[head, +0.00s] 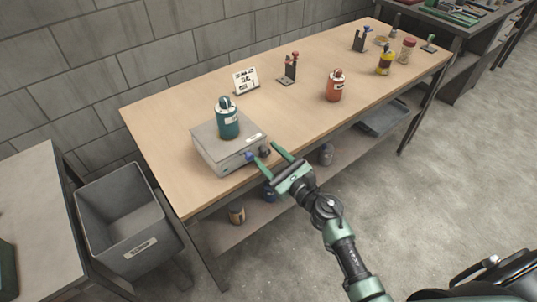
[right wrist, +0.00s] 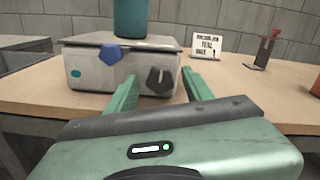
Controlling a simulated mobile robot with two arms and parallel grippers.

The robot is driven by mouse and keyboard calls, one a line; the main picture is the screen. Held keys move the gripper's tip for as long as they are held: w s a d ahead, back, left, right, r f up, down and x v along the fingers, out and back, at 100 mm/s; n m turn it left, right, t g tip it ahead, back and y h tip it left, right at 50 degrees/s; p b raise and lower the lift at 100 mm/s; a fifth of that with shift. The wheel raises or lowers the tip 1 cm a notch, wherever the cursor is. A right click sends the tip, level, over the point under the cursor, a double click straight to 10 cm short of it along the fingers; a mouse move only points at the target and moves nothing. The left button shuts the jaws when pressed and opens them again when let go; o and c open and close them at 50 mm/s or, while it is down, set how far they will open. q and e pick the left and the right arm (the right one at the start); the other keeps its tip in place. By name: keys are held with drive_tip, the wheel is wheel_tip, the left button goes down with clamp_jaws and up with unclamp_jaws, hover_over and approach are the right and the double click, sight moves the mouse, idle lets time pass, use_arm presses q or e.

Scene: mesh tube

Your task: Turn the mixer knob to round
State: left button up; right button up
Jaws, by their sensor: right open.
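The mixer is a grey box (head: 212,150) near the left end of the wooden table, with a teal bottle (head: 228,121) standing on its top. In the right wrist view its front face (right wrist: 88,80) carries a blue angular knob (right wrist: 110,54), a dark knob (right wrist: 160,80) with a light mark, and a small teal oval at left. My right gripper (head: 265,153) is open in front of that face. In the right wrist view its two green fingers (right wrist: 160,90) stand either side of the dark knob, apart from it in the picture. My left gripper is out of view.
A white sign card (head: 246,80) stands behind the mixer, with a small dark stand (head: 289,69) beside it. A red-orange bottle (head: 334,87) and a yellow bottle (head: 384,61) stand further right. A grey bin (head: 127,218) is left of the table.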

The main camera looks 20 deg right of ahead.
clamp_jaws()
